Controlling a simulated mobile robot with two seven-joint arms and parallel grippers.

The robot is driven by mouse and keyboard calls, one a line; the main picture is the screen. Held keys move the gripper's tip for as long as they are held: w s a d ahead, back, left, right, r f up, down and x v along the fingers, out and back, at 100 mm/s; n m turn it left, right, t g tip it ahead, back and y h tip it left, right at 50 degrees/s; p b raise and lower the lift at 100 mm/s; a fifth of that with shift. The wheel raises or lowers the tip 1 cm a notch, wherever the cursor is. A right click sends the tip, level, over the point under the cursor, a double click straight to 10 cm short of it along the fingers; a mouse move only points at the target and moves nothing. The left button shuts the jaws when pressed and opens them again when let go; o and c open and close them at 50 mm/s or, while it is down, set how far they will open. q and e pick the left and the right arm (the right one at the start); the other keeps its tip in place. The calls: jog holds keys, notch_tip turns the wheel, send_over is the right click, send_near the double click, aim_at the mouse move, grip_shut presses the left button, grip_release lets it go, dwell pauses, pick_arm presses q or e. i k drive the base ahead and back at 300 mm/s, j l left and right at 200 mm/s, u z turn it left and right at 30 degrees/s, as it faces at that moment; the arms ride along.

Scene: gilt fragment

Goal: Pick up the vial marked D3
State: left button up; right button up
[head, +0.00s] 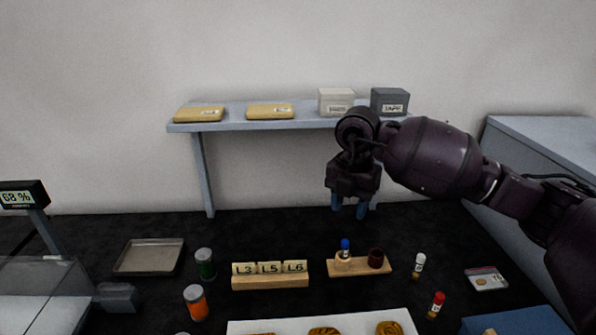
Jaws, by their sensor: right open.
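Three small capped vials show in the head view, and no D3 mark is readable on any of them. A blue-capped vial (344,255) stands upright in a small wooden rack (338,271), beside a dark brown round piece (376,257). A white-capped vial (418,267) stands on the dark table right of the rack. A red-capped vial (435,306) stands nearer the front right. My right gripper (350,208) points down with its blue-tipped fingers apart and empty, above and behind the rack, touching nothing. My left gripper is out of view.
A wooden holder (270,284) carries tiles L3, L5 and L6. Green (205,264) and orange (196,303) jars and a metal tray (150,257) are left. A white board (290,327) lies in front; a shelf (240,124) with boxes stands behind. A clear bag (487,279) lies right.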

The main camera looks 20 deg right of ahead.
aim_at(420, 261)
jog(key=k+j, duration=0.2)
jog(key=k, duration=0.3)
jog(key=k+j, duration=0.2)
jog(key=k, duration=0.25)
